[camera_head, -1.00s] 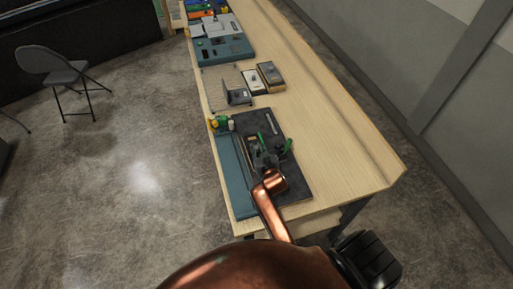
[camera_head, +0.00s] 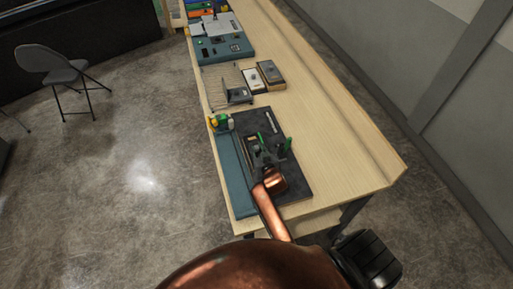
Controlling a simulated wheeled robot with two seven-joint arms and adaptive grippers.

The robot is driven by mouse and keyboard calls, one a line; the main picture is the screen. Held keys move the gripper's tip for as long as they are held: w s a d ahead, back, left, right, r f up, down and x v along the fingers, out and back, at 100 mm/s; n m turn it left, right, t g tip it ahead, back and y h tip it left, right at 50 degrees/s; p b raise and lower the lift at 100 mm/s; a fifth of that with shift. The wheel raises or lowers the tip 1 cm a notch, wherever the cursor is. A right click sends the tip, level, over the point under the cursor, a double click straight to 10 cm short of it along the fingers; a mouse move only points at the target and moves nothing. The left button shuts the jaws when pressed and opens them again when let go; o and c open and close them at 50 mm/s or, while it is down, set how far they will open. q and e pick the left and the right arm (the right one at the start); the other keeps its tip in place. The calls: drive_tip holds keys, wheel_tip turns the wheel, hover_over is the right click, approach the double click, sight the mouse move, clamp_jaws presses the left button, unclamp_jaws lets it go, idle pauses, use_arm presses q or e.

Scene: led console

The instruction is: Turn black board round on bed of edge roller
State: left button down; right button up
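A dark slab (camera_head: 292,184) lies on the near end of the wooden table, with a long teal strip (camera_head: 232,178) along its left side. My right arm reaches in from the bottom, and its dark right gripper (camera_head: 264,153) is over the slab, among small dark and green parts. The fingers blend into these parts, so I cannot tell whether they are open or touching anything. A green upright piece (camera_head: 288,144) stands just right of the gripper. I cannot pick out the black board or the edge roller's bed with certainty. My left gripper is not in view.
Small yellow, green and white items (camera_head: 221,122) sit at the slab's far left corner. Beyond are a wire rack (camera_head: 226,86), two small boxes (camera_head: 270,74) and a teal console (camera_head: 222,48). The table's right side is clear. A grey chair (camera_head: 60,70) stands at left.

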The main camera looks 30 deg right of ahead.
drive_tip(key=shift+o, duration=1.4)
drive_tip(key=v, duration=1.2)
